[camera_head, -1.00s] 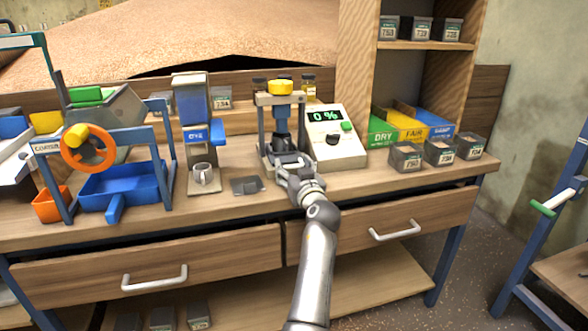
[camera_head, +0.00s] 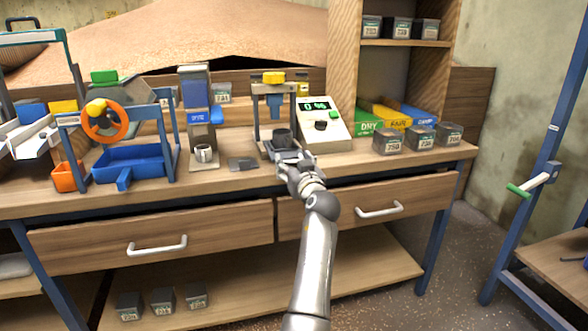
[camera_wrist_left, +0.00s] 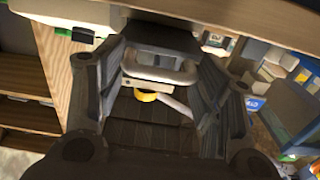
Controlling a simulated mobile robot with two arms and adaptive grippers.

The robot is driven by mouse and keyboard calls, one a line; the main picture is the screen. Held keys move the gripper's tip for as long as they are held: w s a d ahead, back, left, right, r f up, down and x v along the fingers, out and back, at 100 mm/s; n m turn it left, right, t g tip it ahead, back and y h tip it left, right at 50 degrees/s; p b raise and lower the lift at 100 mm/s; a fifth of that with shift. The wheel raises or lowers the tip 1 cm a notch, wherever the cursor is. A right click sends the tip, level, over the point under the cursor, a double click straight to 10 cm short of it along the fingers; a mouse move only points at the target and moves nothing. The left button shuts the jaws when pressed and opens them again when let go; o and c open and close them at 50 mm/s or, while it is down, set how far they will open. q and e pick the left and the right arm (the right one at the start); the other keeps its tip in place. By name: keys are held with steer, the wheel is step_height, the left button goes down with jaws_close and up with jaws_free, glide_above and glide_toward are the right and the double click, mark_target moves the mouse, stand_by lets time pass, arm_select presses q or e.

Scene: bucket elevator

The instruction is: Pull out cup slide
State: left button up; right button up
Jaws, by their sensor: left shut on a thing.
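The press (camera_head: 274,103) has a yellow top, grey posts and a blue plunger. It stands on the workbench beside the meter. The cup slide (camera_head: 286,155) sticks out at the foot of the press toward me, with a dark cup (camera_head: 283,137) upright on it, below and in front of the plunger. My left gripper (camera_head: 292,163) is shut on the slide's front end, and its fingers hide part of it. In the left wrist view a pale handle (camera_wrist_left: 160,72) lies between the two fingers. My right gripper is not in view.
The meter (camera_head: 320,125) reads 0 % right of the press. Several dark sample boxes (camera_head: 386,142) are at the right. Two drawers with white handles (camera_head: 157,246) are below the bench top.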

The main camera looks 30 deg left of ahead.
arm_select(q)
steer(key=shift+w+r, duration=0.15)
steer(key=o, duration=1.3)
steer(key=shift+w, duration=0.1)
